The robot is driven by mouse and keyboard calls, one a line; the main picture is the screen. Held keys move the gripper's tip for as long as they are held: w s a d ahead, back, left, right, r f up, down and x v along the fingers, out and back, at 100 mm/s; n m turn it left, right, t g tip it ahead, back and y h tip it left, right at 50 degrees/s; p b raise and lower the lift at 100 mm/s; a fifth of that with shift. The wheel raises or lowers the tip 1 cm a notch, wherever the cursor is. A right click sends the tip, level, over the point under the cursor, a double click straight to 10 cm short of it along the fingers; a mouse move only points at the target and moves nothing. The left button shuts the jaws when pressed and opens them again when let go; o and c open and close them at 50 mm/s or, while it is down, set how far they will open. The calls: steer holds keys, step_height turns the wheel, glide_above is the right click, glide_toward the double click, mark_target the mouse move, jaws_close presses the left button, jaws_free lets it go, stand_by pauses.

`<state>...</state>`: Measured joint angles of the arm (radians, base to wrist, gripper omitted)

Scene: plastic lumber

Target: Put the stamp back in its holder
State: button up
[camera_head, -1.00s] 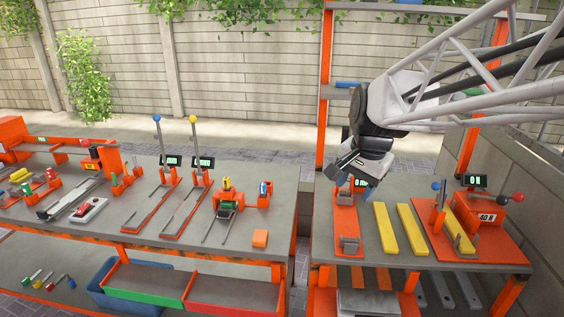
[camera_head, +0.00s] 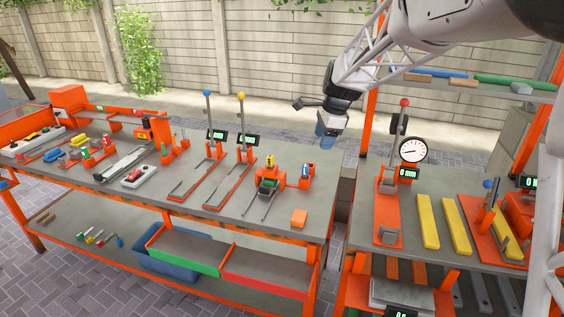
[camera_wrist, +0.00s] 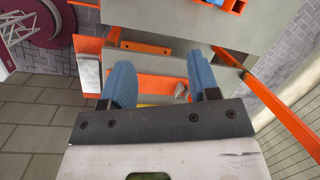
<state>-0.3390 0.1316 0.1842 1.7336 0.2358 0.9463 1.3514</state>
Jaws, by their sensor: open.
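I cannot tell for certain which piece is the stamp. A small upright piece with a blue top (camera_head: 306,169) stands in an orange holder (camera_head: 306,182) at the right end of the left bench. To its left, a yellow-topped piece (camera_head: 270,160) stands on an orange frame with a green part. My gripper (camera_head: 324,131) is raised near the gap between the two benches, apart from these pieces. In the wrist view its blue fingers (camera_wrist: 160,82) are spread wide with nothing held between them.
Two lever tools (camera_head: 210,165) stand mid-bench, with an orange block (camera_head: 299,218) near the front edge. Several coloured-handled pieces (camera_head: 98,238) lie on the lower shelf beside a blue bin (camera_head: 165,262). The right bench holds a dial gauge (camera_head: 413,149) and yellow bars (camera_head: 427,222).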

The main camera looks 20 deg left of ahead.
mark_target(270, 156)
steer(key=w+a+f+m, duration=0.1)
steer(key=w+a+f, duration=0.2)
steer(key=a, duration=0.3)
steer(key=w+a+f+m, duration=0.2)
steer(key=w+a+f, duration=0.2)
steer(key=a, duration=0.2)
steer(key=w+a+f+m+g, duration=0.1)
steer(key=w+a+f+m, duration=0.1)
steer(key=a, duration=0.5)
steer(key=shift+w+f+y, duration=0.4)
steer(key=shift+w+f, duration=0.4)
steer(key=shift+f, duration=0.2)
steer(key=shift+f, duration=0.1)
steer(key=shift+x, duration=1.2)
steer(key=shift+f, duration=0.1)
steer(key=shift+x, duration=2.45)
jaws_close()
